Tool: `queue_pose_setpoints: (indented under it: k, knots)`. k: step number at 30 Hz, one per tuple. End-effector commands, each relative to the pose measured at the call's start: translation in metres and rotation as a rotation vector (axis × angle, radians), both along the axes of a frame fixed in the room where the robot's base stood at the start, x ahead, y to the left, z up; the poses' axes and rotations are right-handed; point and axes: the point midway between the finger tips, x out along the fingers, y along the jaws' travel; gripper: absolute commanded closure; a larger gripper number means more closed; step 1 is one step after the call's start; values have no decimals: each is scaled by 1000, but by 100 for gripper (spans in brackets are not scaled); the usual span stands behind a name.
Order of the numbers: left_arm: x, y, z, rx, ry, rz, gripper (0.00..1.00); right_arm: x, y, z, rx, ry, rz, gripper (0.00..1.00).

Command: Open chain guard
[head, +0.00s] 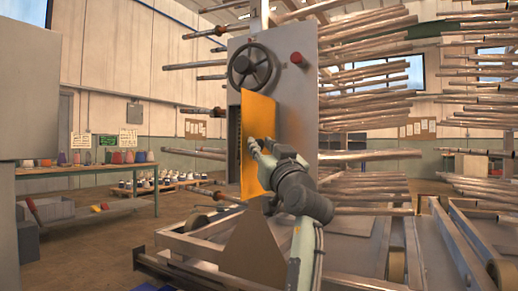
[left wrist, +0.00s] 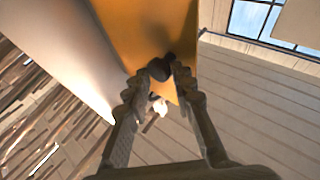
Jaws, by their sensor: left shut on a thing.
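The chain guard (head: 258,115) is a flat yellow-orange panel on the front of a tall grey machine housing (head: 297,115). It appears to stand out at an angle from the housing, with a dark slotted opening (head: 234,145) showing at its left. My left gripper (head: 259,147) is at the lower middle of the panel. In the left wrist view, the gripper (left wrist: 160,82) is shut on a dark round knob (left wrist: 160,69) near the edge of the yellow guard (left wrist: 145,28). The fingers hide part of the knob. My right gripper is not in view.
A black handwheel (head: 250,65) and a red button (head: 297,58) are on the housing above the guard. Metal bars (head: 370,110) stick out densely at the right. A low steel frame (head: 350,245) lies in front.

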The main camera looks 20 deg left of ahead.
Motion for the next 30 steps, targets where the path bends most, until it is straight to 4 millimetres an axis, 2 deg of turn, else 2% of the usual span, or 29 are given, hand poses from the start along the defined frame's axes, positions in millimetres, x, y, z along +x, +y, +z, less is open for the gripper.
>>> queue_pose_setpoints:
  k: [1, 12, 13, 18, 30]
  knots:
    - [7, -18, 6, 15, -12, -47, 100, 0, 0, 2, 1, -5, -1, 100]
    - [7, -18, 7, 16, -11, -44, 100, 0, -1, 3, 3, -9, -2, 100]
    - [7, -18, 7, 16, -11, -44, 75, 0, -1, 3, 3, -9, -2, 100]
    - [7, -17, 6, 18, -10, -42, 55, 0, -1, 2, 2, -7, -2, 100]
    - [8, -15, 2, 18, -4, -37, 55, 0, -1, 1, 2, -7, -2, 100]
